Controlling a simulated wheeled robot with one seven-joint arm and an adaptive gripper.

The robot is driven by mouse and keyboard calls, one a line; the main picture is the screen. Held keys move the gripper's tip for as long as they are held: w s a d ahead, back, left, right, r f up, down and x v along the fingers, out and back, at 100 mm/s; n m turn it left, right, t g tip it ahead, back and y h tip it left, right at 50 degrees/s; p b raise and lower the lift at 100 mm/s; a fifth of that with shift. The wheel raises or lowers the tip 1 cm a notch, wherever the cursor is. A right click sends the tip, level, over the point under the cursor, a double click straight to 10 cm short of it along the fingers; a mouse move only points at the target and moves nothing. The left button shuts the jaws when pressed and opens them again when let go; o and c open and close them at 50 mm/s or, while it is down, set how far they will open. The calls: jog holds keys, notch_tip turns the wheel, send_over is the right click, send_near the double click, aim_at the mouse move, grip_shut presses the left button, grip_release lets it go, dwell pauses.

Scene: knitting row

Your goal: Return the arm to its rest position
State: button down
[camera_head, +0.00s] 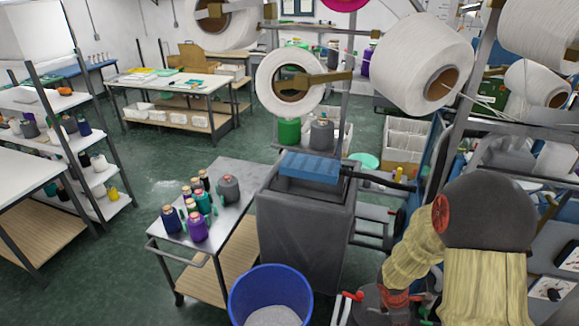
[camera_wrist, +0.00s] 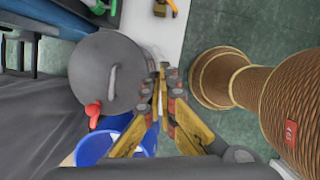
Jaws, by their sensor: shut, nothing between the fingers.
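My arm shows at the lower right of the head view, with pale ribbed covers and a dark grey joint; it is bent. In the wrist view my gripper (camera_wrist: 160,72) has its yellow-and-grey fingers together at the tips, with nothing held between them. Behind the fingers are a grey rounded body with a red knob and a pale strip of surface. The fingertips are not clear in the head view.
A blue bucket (camera_head: 270,296) stands at the front, left of my arm; it also shows in the wrist view (camera_wrist: 92,150). A grey cabinet (camera_head: 303,215) stands behind it. A trolley (camera_head: 232,215) carries several yarn cones. Large white spools (camera_head: 405,60) hang above. Green floor lies open at left.

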jog(key=s+a+r+m+t+y+b, duration=0.1)
jog(key=s+a+r+m+b, duration=0.4)
jog(key=b, duration=0.7)
jog(key=s+a+r+m+t+y+b, duration=0.2)
jog(key=s+a+r+m+t+b, duration=0.2)
jog(key=s+a+m+b, duration=0.6)
jog(key=s+m+b, duration=0.1)
jog(key=b, duration=0.2)
jog(key=shift+r+m+y, duration=0.3)
jog(key=shift+r+m, duration=0.1)
